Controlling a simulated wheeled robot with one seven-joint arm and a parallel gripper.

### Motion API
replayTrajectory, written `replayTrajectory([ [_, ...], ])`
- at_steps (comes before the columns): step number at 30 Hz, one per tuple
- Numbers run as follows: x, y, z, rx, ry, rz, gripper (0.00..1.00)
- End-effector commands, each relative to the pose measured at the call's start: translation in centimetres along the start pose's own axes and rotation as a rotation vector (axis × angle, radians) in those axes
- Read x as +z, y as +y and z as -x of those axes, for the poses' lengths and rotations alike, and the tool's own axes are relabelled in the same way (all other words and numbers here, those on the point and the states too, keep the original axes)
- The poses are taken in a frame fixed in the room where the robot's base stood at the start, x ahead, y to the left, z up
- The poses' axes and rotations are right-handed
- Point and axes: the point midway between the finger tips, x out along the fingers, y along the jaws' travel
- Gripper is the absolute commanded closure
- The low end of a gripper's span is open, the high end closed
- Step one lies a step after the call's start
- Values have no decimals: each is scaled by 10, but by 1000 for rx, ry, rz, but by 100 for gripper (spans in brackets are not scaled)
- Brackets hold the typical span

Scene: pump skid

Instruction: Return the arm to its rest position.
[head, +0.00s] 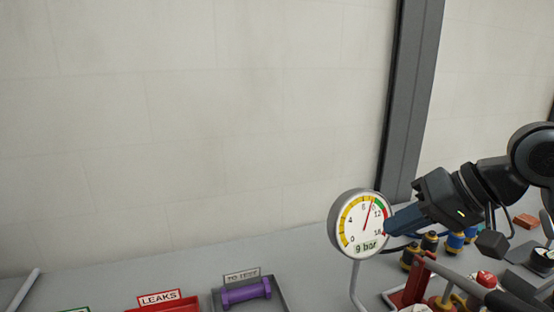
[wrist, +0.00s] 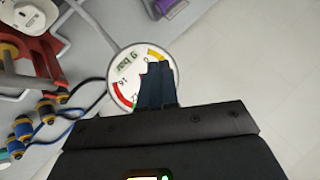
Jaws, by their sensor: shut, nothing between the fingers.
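My arm reaches in from the right in the head view. My gripper (head: 392,228) is shut and empty, with its fingertips by the right edge of a round pressure gauge (head: 359,224). The wrist view also shows my gripper (wrist: 157,70), its dark fingers shut together and covering part of the gauge face (wrist: 128,84). I cannot tell whether the fingers touch the gauge. The gauge stands on a grey post, its red needle points up between 8 and 12, and its label reads "9 bar".
Below my arm are a red lever frame (head: 410,285), several blue and black fittings with brass ends (head: 455,243) and a red button (head: 486,278). A red "LEAKS" tray (head: 165,302) and a grey "TO TEST" tray (head: 283,290) with a purple part (head: 246,292) stand left. A dark post (head: 408,110) rises behind.

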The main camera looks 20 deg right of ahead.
Motion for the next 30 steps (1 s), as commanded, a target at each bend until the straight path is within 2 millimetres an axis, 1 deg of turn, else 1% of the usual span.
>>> replayTrajectory([
  [1, -1, -22, -12, -81, 41, 3, 100],
  [3, -6, -46, -23, -174, 106, 4, 100],
  [6, -10, -75, -36, -292, 198, -7, 100],
  [9, -10, -98, -46, -390, 289, -32, 100],
  [12, -7, -114, -55, -465, 374, -69, 100],
  [16, 4, -125, -66, -526, 480, -125, 100],
  [20, 22, -126, -79, -544, 573, -186, 100],
  [23, 42, -121, -89, -530, 637, -228, 100],
  [26, 67, -111, -98, -492, 689, -260, 100],
  [29, 96, -99, -106, -435, 733, -277, 100],
  [30, 110, -93, -108, -408, 746, -280, 100],
])
